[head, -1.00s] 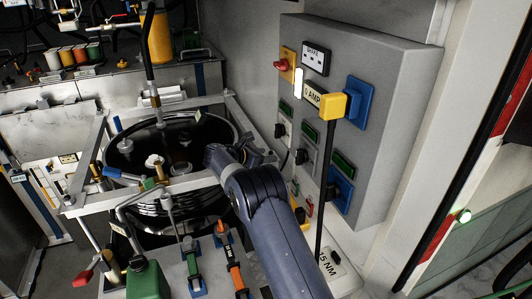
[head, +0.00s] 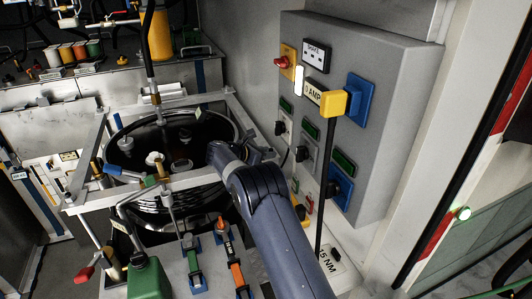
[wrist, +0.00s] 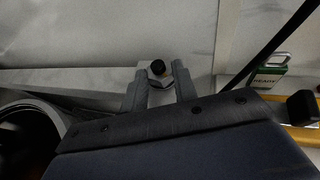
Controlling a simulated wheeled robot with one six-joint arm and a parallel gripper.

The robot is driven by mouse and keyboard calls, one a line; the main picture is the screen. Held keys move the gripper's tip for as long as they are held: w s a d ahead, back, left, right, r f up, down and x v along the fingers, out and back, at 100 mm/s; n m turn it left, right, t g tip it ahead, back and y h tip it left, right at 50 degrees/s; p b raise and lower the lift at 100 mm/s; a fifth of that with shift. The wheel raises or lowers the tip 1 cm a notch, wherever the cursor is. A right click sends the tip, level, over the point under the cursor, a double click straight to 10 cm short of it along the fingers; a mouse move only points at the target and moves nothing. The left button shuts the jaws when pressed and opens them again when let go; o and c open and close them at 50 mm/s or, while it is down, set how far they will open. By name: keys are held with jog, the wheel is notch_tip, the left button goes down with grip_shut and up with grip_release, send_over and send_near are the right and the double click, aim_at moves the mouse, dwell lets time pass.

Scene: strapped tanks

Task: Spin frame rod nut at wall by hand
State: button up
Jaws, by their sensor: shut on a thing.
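In the wrist view the frame rod nut (wrist: 158,83) sits between the two fingers of my gripper (wrist: 160,72), with the dark round rod end (wrist: 157,67) showing above it. My gripper is shut on the nut, one finger on each side. A pale frame bar (wrist: 80,78) runs left from it, beside the pale wall (wrist: 170,30). In the head view my gripper (head: 262,153) is at the right corner of the metal frame (head: 250,125) around the black tank (head: 212,128). The nut is hidden there behind my gripper and arm.
A grey switch panel (head: 375,65) stands close to the right of my arm. A green can (head: 148,278) and orange-handled tools (head: 229,250) stand in front. A green tag marked READY (wrist: 268,80) is near my gripper.

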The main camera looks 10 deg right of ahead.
jog(key=shift+s+d+f+b, duration=0.1)
jog(key=shift+b, duration=0.5)
jog(key=n+t+b, duration=0.1)
jog(key=b, duration=0.1)
jog(key=n+t+y+b, duration=0.1)
jog(key=b, duration=0.1)
jog(key=shift+s+d+f+y, duration=0.1)
jog(key=shift+s+d+y, duration=0.05)
jog(key=shift+y, duration=0.15)
jog(key=n+t+y+b, duration=0.1)
jog(key=n+t+b, duration=0.1)
jog(key=shift+s+d+y+b, duration=0.15)
jog(key=shift+y+b, duration=0.25)
jog(key=shift+d+r+n+t+y+b, duration=0.15)
jog(key=shift+n+t+y+b, duration=0.1)
jog(key=shift+n+y+b, duration=0.25)
jog(key=shift+a+r+n+t+y+b, duration=0.1)
jog(key=shift+n+t+y+b, duration=0.25)
jog(key=shift+n, duration=0.25)
jog(key=shift+r, duration=0.1)
jog(key=o, duration=1)
jog(key=b+v, duration=0.1)
jog(key=v, duration=0.9)
jog(key=shift+s+r, duration=0.15)
jog(key=shift+s, duration=0.25)
